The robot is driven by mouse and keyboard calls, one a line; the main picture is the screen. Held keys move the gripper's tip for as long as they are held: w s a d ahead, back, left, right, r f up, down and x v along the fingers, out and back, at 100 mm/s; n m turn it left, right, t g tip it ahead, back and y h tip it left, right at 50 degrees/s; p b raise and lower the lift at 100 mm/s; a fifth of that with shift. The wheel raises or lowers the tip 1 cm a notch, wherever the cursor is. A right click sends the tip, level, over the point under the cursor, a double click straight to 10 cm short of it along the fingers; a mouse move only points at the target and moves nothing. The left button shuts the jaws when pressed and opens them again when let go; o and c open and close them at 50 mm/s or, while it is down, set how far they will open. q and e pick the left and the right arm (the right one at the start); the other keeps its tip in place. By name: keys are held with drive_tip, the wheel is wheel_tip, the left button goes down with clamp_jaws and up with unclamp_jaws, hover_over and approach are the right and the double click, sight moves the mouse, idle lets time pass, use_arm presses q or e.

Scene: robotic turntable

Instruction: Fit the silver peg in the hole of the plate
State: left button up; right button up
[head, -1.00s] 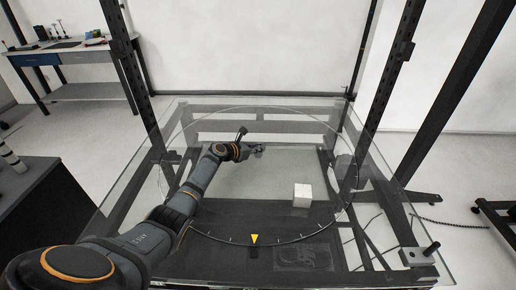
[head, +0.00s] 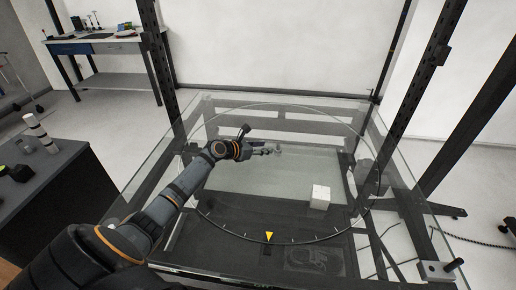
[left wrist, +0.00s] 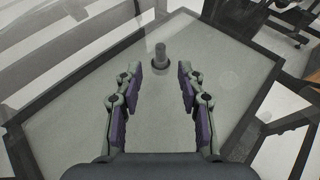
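A grey metallic peg (left wrist: 160,54), which looks like the silver peg, stands upright in a dark ring on the glass in the left wrist view. My left gripper (left wrist: 158,72) is open, its two fingers well apart. The peg is just beyond the fingertips, between their lines, with nothing held. In the head view the left gripper (head: 272,150) reaches over the turntable; the peg is too small there to make out clearly. A small grey plate (head: 434,271) lies at the table's front right corner, with a dark pin beside or on it. My right gripper is not in view.
A white cube (head: 320,196) sits on the glass turntable, right of my left gripper. A yellow marker (head: 269,237) is at the dial's front. Dark frame posts (head: 425,100) rise at the back and right. A dark cabinet (head: 60,185) stands at the left.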

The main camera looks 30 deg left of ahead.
use_arm(q)
drive_tip(key=v, duration=0.3)
drive_tip(key=shift+s, duration=0.15)
idle(0.6)
